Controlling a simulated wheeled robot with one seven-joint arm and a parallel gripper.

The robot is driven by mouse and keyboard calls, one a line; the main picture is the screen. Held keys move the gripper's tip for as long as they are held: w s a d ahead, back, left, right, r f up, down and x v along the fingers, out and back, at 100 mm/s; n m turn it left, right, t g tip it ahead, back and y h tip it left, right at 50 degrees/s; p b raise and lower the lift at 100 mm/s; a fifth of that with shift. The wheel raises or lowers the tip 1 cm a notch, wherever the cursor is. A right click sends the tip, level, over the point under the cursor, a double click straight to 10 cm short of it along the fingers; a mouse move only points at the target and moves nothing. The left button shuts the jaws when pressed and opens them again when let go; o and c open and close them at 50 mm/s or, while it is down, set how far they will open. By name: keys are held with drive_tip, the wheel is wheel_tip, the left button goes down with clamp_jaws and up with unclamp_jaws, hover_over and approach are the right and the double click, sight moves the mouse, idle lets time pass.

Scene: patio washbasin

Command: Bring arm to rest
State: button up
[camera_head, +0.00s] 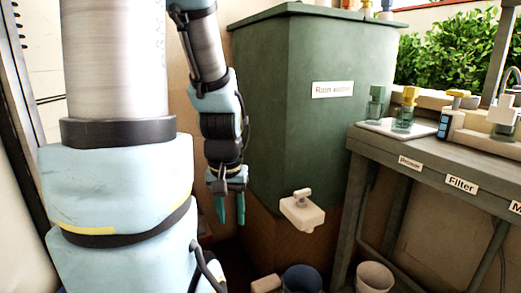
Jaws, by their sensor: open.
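My gripper (230,209) hangs at the end of my arm, left of the middle of the view, with its teal fingers pointing down. It is open, and nothing shows between the fingers. It is in front of the left side of the green rain water tank (290,100), to the left of the tank's pale tap (302,210). My arm's large near links fill the left part of the view.
A grey bench (440,165) with labels stands at right, bearing green bottles on a white tray (398,127) and a yellow-topped item (453,110). Below are a dark blue bucket (301,279) and a white pot (374,277). A dark frame edges the far left.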

wheel_tip(320, 180, up, 28)
drive_tip(key=p, duration=2.5)
